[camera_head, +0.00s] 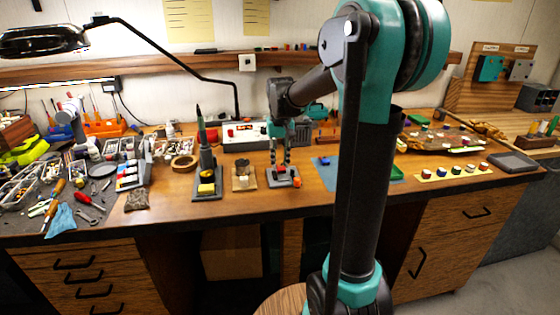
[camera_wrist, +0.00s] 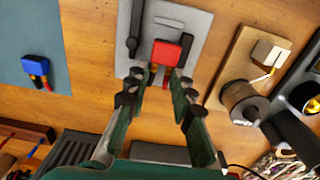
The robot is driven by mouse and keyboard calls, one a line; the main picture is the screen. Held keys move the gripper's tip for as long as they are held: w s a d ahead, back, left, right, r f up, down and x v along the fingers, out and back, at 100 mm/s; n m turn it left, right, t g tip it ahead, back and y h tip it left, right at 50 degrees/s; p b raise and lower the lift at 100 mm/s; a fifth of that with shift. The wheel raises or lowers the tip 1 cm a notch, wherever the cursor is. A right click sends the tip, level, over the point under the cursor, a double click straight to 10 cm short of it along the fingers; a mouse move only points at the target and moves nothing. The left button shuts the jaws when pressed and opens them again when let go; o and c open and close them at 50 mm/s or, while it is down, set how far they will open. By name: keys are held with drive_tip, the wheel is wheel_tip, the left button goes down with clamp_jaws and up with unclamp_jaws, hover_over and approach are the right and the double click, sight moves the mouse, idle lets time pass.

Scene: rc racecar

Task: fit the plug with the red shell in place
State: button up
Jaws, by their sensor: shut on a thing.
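The plug with the red shell (camera_wrist: 170,52) is between my gripper's fingertips (camera_wrist: 158,78) in the wrist view, over a light grey plate (camera_wrist: 195,20). In the head view my gripper (camera_head: 280,158) points down and its fingers are closed on the red plug (camera_head: 281,169), low over the same grey plate (camera_head: 273,183). The plate carries a black lever-like part (camera_wrist: 133,30) and a small pale slot piece near the red shell. Whether the plug touches the plate or is seated cannot be told.
A blue plug (camera_wrist: 35,66) lies on a blue mat (camera_wrist: 40,20). A wooden block with a metal cylinder (camera_wrist: 240,100) stands beside the plate, and a soldering iron stand (camera_head: 207,182) is further left. A small orange part (camera_head: 296,184) is at the plate's right corner.

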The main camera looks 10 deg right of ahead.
drive_tip(key=shift+f, duration=0.35)
drive_tip(key=o, duration=1.3)
drive_tip(key=shift+o, duration=0.2)
drive_tip(key=shift+r, duration=0.1)
wheel_tip(320, 180, up, 9)
idle(0.9)
drive_tip(key=shift+s, duration=0.1)
idle(0.4)
drive_tip(key=shift+s, duration=0.1)
